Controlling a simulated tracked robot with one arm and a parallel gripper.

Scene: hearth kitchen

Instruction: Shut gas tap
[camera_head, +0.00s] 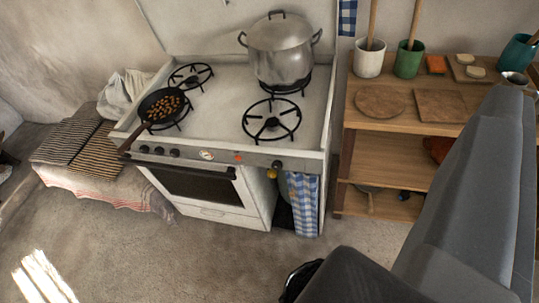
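The white stove (215,213) stands against the back wall with knobs along its front panel. A small yellow part (272,174) sits at the stove's right front corner, below the panel; it may be the gas tap, but it is too small to tell its position. A dark gap lies beside it, partly covered by a blue checked cloth (303,203). A small red-orange spot (238,157) shows on the panel. My gripper (299,279) shows only as a dark part at the bottom edge, apart from the stove; its fingers cannot be made out.
A pot (281,50) stands on the back right burner. A pan of food (163,106) sits at left, its handle jutting past the front edge. Wooden shelves (384,157) stand at right, partly hidden by my arm. Floor (190,260) before the stove is clear.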

